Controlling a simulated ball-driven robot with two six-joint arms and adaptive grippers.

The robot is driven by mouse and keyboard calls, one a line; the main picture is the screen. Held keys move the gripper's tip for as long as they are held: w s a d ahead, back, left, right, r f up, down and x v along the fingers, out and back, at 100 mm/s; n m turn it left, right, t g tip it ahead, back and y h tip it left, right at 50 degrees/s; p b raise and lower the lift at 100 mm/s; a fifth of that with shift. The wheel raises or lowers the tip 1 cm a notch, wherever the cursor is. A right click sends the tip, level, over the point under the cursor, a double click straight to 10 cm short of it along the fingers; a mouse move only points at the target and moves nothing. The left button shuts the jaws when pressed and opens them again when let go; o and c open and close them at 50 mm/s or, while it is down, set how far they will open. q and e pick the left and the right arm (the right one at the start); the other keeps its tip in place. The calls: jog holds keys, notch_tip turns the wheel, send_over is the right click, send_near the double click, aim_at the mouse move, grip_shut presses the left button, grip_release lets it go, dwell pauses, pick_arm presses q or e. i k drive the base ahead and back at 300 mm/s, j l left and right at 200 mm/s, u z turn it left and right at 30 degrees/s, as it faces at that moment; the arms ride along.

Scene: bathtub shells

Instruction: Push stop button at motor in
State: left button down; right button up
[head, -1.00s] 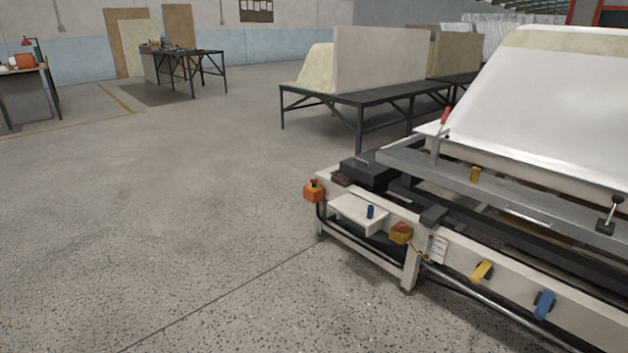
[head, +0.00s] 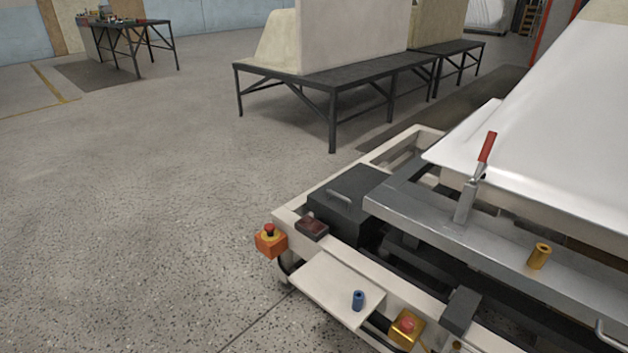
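Two boxes with red buttons show on the near side of the white machine frame (head: 430,332). An orange box with a red mushroom button (head: 270,240) sits at the frame's left corner. A yellow box with a red button (head: 407,327) sits lower right, past a small white shelf (head: 322,285). A black box with a handle (head: 347,205), possibly the motor housing, stands on the frame behind the orange box. A small dark red unit (head: 312,228) lies between them. Neither of my grippers is in view.
A blue cylinder (head: 358,300) stands on the white shelf. A red-handled clamp (head: 476,180) and a brass cylinder (head: 539,256) stand on the grey beam beside the white tub shell (head: 560,140). Black tables (head: 340,85) stand behind. Open floor lies left.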

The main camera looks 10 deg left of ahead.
aim_at(269, 228)
jog(key=i+j+z, duration=0.15)
jog(key=i, duration=0.3)
jog(key=i+j+z, duration=0.1)
jog(key=i+j, duration=0.2)
jog(key=i, duration=0.1)
